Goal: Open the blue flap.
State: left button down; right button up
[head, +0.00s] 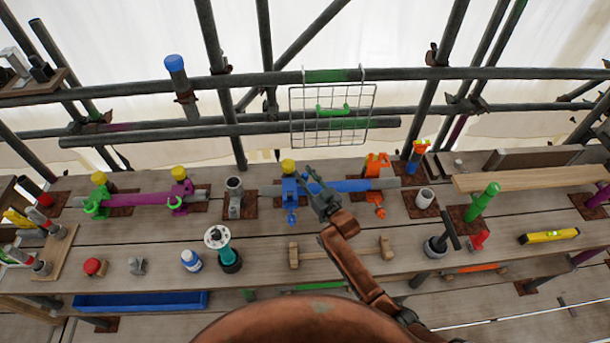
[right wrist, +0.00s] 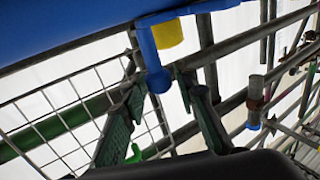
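A blue clamp (head: 290,190) with a yellow cap sits at the left end of a blue-sleeved tube (head: 345,186). The blue flap (right wrist: 150,52) shows in the right wrist view as a bar with a rounded end, beside the yellow cap (right wrist: 168,34). My right gripper (head: 316,186) is just right of the clamp in the head view. In its wrist view the two green-grey fingers (right wrist: 163,88) stand apart, with the flap's rounded end between their tips. Contact cannot be told. My left gripper is not in view.
An orange clamp (head: 376,165) holds the tube's right end. A purple tube (head: 137,201) with green and purple clamps lies left. A wire basket (head: 331,112) hangs behind on the rail.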

grip_shut()
dwell(0.4)
jog(key=shift+w+r+p, duration=0.1)
jog(key=shift+r+p, duration=0.1)
jog(key=shift+p, duration=0.4)
jog(key=shift+w+r+m+g+h+p, duration=0.1)
jog(key=shift+w+m+g+h+p, duration=0.3)
jog(key=shift+w+g+p, duration=0.8)
jog(key=shift+w+r+m+g+h+p, duration=0.2)
jog(key=shift+m+g+p, duration=0.45)
jog(key=shift+p, duration=1.2)
jog(key=shift+w+m+g+h+p, duration=0.35)
jog(key=shift+w+g+p, duration=0.4)
jog(key=shift+g+p, duration=0.6)
